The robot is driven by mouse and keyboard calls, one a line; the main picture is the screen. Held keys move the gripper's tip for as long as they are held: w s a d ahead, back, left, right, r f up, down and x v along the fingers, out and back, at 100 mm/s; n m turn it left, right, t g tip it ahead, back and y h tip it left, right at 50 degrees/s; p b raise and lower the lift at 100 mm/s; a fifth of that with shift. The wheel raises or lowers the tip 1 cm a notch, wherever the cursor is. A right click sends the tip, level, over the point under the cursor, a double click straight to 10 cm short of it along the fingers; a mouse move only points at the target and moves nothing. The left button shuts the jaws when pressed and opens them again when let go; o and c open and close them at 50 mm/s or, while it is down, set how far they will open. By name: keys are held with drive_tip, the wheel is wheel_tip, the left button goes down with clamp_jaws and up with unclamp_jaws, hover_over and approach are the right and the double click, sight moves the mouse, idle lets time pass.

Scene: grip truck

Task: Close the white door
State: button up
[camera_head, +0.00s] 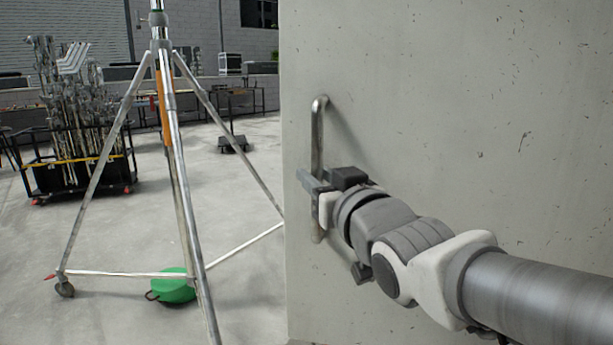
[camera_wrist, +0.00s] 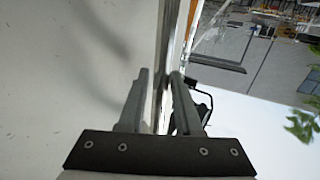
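The white door (camera_head: 450,110) is a large pale panel filling the right half of the head view. A vertical metal handle (camera_head: 318,135) stands out near its left edge. My gripper (camera_head: 313,184) is at the middle of the handle, with a finger reaching across it. In the wrist view, the two fingers (camera_wrist: 160,85) are apart, with a narrow pale vertical strip between them. The door face (camera_wrist: 60,80) lies to their left. I cannot tell whether the fingers press on the handle or only stand around it.
A metal tripod stand (camera_head: 170,120) on casters stands left of the door, with a green round object (camera_head: 173,287) by its base. A cart of metal stands (camera_head: 75,160) is farther left. Grey floor (camera_head: 60,235) is clear between them.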

drive_tip(key=shift+o, duration=1.2)
drive_tip(key=b+v, duration=0.1)
drive_tip(key=v, duration=1.6)
drive_tip(key=shift+s, duration=0.2)
